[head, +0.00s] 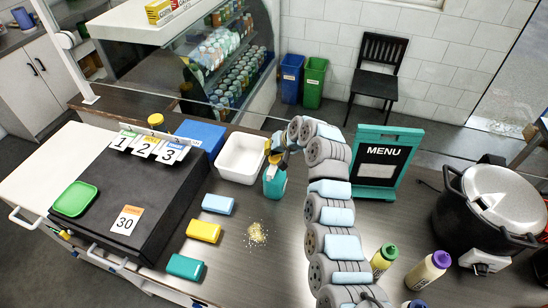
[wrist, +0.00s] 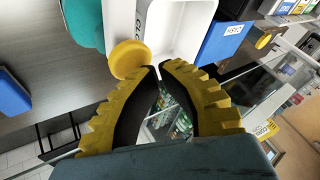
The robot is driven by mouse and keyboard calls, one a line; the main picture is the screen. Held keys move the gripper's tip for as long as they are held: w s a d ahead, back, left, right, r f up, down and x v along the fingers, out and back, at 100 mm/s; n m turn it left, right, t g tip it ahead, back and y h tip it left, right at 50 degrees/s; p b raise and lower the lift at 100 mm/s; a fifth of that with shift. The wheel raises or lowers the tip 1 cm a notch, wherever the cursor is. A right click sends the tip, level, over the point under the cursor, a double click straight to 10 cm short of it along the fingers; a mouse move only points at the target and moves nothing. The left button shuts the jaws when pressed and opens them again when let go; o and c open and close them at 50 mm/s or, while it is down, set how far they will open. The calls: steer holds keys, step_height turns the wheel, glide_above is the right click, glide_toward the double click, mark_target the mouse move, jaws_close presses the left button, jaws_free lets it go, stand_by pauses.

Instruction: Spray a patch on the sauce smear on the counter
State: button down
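A teal spray bottle (head: 275,182) with a yellow top stands on the counter (head: 225,268), right of the white bin. My gripper (head: 277,148) is by its top. In the wrist view, my gripper's yellow fingers (wrist: 159,70) have their tips almost together with nothing seen between them. A round yellow part (wrist: 130,59) and the teal bottle body (wrist: 84,24) lie beside and beyond the left finger. Contact is unclear. I cannot make out a sauce smear; a pale crumb-like patch (head: 257,234) lies on the counter, and my arm hides some of the counter.
Blue (head: 218,204), yellow (head: 203,231) and teal (head: 185,267) blocks lie left of the crumbs. The white bin (head: 241,158), menu sign (head: 382,160), black pot (head: 487,210) and sauce bottles (head: 428,271) stand around. A glass screen crosses the counter's back.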

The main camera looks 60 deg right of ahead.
mark_target(271, 157)
steer(key=shift+r+p, duration=0.6)
steer(key=shift+r, duration=2.4)
steer(key=shift+f+b, duration=1.05)
steer(key=shift+f, duration=2)
steer(key=shift+f, duration=0.15)
steer(key=shift+f+b, duration=0.25)
steer(key=shift+b, duration=0.05)
steer(key=shift+r, duration=0.4)
